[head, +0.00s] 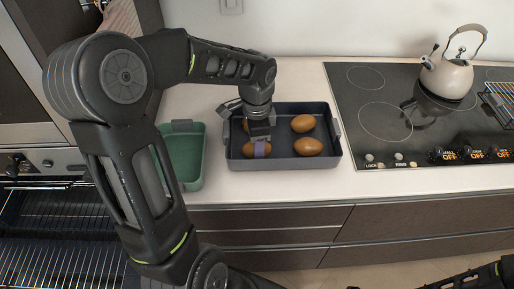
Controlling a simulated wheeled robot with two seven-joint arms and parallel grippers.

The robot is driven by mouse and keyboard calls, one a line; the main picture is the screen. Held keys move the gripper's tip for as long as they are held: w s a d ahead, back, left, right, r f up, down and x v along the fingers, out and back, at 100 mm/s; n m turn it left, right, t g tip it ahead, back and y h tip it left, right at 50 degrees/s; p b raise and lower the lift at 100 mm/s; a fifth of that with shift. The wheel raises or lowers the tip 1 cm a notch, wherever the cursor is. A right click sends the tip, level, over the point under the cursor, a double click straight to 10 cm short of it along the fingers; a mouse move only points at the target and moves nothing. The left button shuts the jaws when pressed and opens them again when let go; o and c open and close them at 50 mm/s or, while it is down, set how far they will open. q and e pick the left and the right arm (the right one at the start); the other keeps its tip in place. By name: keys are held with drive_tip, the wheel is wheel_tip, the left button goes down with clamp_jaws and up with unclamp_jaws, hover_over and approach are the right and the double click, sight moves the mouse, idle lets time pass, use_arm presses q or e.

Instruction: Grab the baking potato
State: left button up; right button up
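Several brown baking potatoes lie in a dark grey baking tray (285,108) on the counter. The front left potato (248,151) is under my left gripper (259,149), which points down into the tray. A purple-grey finger pad lies against the near side of this potato. The other finger is hidden, so I cannot tell if the grip is closed. Two potatoes lie clear on the right, one at the back (303,123) and one in front (308,146). Another at the back left is mostly hidden by the gripper. Part of my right arm shows at the bottom right edge, its gripper unclear.
A green tray (190,150) stands just left of the grey tray, partly behind my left arm. A black cooktop (385,88) with a kettle (447,76) is at the right. An open oven with a wire rack (50,235) is at the lower left.

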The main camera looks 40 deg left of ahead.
use_arm(q)
drive_tip(key=c, duration=0.4)
drive_tip(key=shift+o, duration=0.2)
wheel_tip(320, 180, up, 10)
drive_tip(key=shift+r+b, duration=0.1)
drive_tip(key=shift+b, duration=0.5)
